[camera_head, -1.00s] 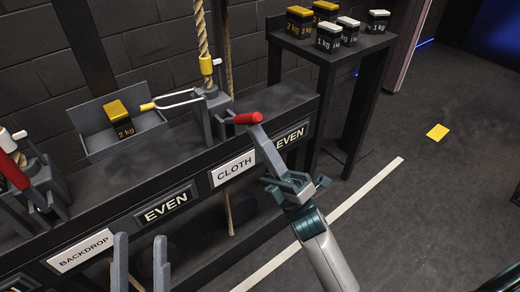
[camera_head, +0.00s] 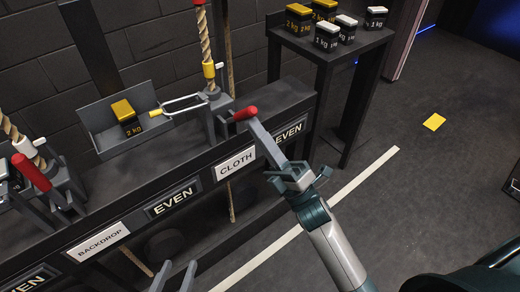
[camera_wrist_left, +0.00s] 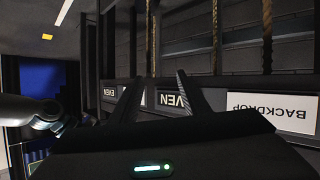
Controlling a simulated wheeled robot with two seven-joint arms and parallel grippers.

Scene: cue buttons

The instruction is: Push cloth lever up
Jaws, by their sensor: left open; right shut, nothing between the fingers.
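The cloth lever has a red handle (camera_head: 246,113) above the white CLOTH label (camera_head: 236,163). The handle points outward from the rail, close to level, from its grey mount beside a rope. My right gripper (camera_head: 257,123) is shut and empty. Its joined fingertips reach the red handle from the front right and appear to touch it, covering part of its end. My left gripper (camera_head: 177,266) is open and empty, low in front of the rail. Its two fingers also show in the left wrist view (camera_wrist_left: 157,80), apart from the levers.
The BACKDROP lever's red handle (camera_head: 32,172) is at the left, above the BACKDROP label (camera_head: 98,241). A 2 kg block (camera_head: 126,117) sits in a grey tray (camera_head: 93,117). More weights stand on a dark table (camera_head: 335,52). Open floor lies right.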

